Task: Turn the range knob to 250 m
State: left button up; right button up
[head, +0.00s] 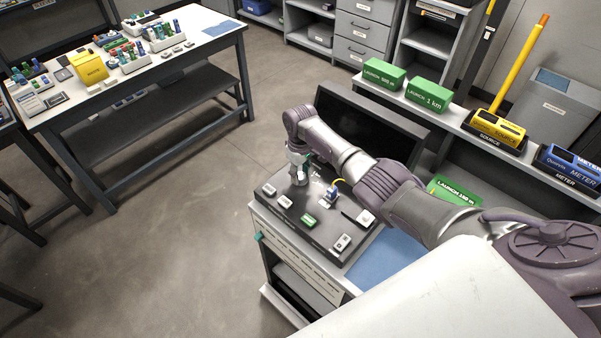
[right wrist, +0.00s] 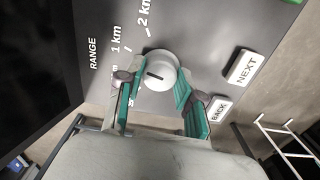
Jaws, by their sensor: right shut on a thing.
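In the right wrist view the range knob (right wrist: 157,71) is a round, light grey dial with a dark pointer slot, on a dark panel lettered RANGE. Labels 1 km and 2 km are readable beside it; lower labels are partly hidden by a finger. The slot points roughly left, but I cannot tell at which label. My right gripper (right wrist: 157,92), with teal finger pads, is shut on the knob, one finger on each side. In the head view my right gripper (head: 299,162) reaches down to the far left part of the instrument panel (head: 325,232), hiding the knob. My left gripper is not in view.
NEXT (right wrist: 244,68) and BACK (right wrist: 218,109) buttons sit close beside the right finger. A dark screen (head: 365,128) stands behind the panel. Green launch boxes (head: 384,75), a yellow source (head: 497,128) and a blue meter (head: 570,165) stand on the shelf behind.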

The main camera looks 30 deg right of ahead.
jog(key=n, duration=0.3)
jog(key=shift+n, duration=0.3)
jog(key=n, duration=0.3)
jog(key=shift+n, duration=0.3)
jog(key=n, duration=0.3)
jog(key=shift+b, duration=0.35)
jog(key=shift+n, duration=1.9)
jog(key=o, duration=1.2)
jog(key=shift+c, duration=0.2)
